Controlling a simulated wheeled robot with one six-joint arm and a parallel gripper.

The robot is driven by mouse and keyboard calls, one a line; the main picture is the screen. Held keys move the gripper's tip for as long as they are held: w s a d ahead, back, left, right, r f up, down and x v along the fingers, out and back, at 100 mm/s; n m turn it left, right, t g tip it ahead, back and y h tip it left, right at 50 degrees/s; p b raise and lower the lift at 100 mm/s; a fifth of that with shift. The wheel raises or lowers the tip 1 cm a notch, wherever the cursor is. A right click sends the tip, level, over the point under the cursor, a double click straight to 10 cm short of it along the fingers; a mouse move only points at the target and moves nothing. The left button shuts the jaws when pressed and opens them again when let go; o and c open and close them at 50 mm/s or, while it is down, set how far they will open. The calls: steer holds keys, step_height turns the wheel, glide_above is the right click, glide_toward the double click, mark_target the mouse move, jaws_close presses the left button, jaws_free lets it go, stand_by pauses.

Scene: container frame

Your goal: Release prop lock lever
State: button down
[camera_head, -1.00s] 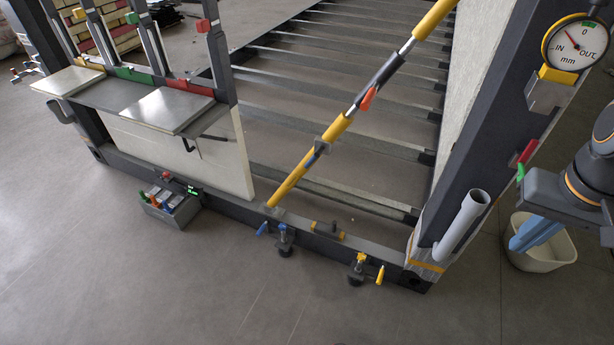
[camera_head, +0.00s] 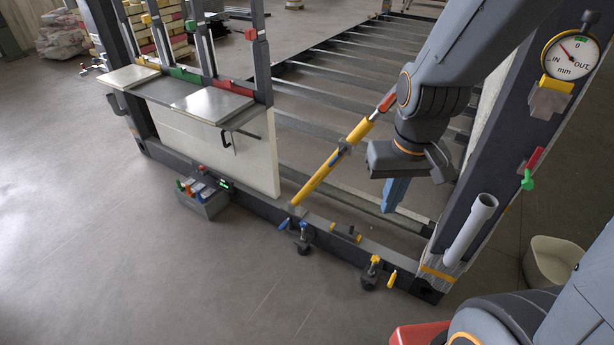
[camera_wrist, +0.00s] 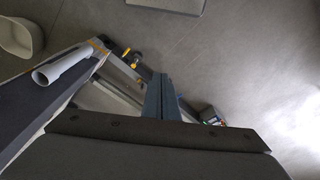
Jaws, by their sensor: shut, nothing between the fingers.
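The yellow diagonal prop (camera_head: 322,178) rises from the bottom beam toward the upper right in the head view. My arm hides the prop's upper part. A small blue handle (camera_head: 284,223) sits at the prop's foot. My gripper (camera_head: 393,205) has blue fingers pointing down, shut and empty, to the right of the prop and apart from it in the picture. In the wrist view, my gripper's closed fingers (camera_wrist: 159,80) point away over the beam and floor. The lever is not visible there.
The right post (camera_head: 500,150) carries a dial gauge (camera_head: 570,52) and a grey pipe (camera_head: 470,228). A blue clamp (camera_head: 303,240) and a yellow clamp (camera_head: 371,272) stand along the bottom beam (camera_head: 345,247). A tool box (camera_head: 208,204) and a white bucket (camera_head: 552,262) stand on the floor.

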steer(key=shift+a, duration=0.15)
steer(key=w+f+m+t+h+b, duration=0.1)
steer(key=w+f+m+t+b, duration=1.35)
steer(key=w+f+b, duration=1.7)
steer(key=w+f+m+t+b, duration=0.3)
steer(key=f+m+t+b, duration=0.2)
steer(key=m+b, duration=0.4)
steer(key=shift+f+h+b, duration=0.35)
steer(key=shift+f+h, duration=0.05)
steer(key=shift+f, duration=0.2)
steer(key=shift+w+m, duration=0.1)
steer(key=shift+m, duration=0.15)
